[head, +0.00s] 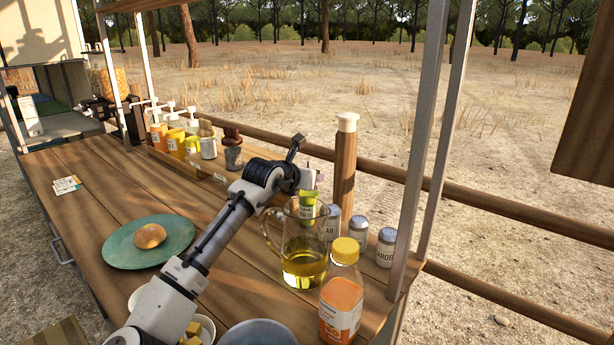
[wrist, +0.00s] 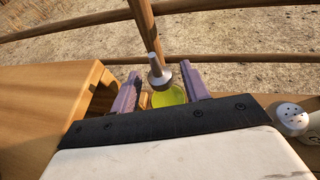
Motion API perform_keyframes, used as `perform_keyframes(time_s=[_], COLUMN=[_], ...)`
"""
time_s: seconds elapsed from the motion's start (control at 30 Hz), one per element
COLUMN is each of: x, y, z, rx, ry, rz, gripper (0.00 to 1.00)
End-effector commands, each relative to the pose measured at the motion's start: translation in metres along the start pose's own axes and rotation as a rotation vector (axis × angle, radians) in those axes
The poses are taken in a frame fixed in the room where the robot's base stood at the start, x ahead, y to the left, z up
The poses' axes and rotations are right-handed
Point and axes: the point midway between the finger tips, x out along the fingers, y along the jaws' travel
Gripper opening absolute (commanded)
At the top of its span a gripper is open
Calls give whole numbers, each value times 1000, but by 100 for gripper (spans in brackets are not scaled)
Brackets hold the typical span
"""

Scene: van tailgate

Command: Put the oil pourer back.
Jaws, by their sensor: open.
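The oil pourer has a grey metal spout (wrist: 157,70) and a yellow-green body (wrist: 169,96) in the wrist view. My gripper (wrist: 160,84) is open, with one purple finger on each side of the pourer. I cannot tell whether the fingers touch it. In the head view my gripper (head: 311,180) is low over the right part of the wooden counter. A green part that looks like the pourer (head: 307,205) shows just below it, partly hidden behind the glass jug (head: 304,262), which holds yellow liquid. The pourer's base is hidden.
A green plate with a bun (head: 174,246) lies left of my arm. Sauce bottles (head: 176,142) stand in a rack behind. A shaker (wrist: 292,114) is right of my gripper.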

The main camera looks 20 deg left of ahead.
Motion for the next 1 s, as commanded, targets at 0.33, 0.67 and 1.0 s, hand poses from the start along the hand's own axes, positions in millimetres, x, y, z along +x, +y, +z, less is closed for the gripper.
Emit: perform_keyframes(time_s=[0.33, 0.67, 1.0], x=[-42, -106, -122], y=[1, 1, 0], z=[1, 2, 3], rx=[0, 0, 0], ry=[-3, -2, 0], rz=[1, 1, 0], gripper=[46, 46, 46])
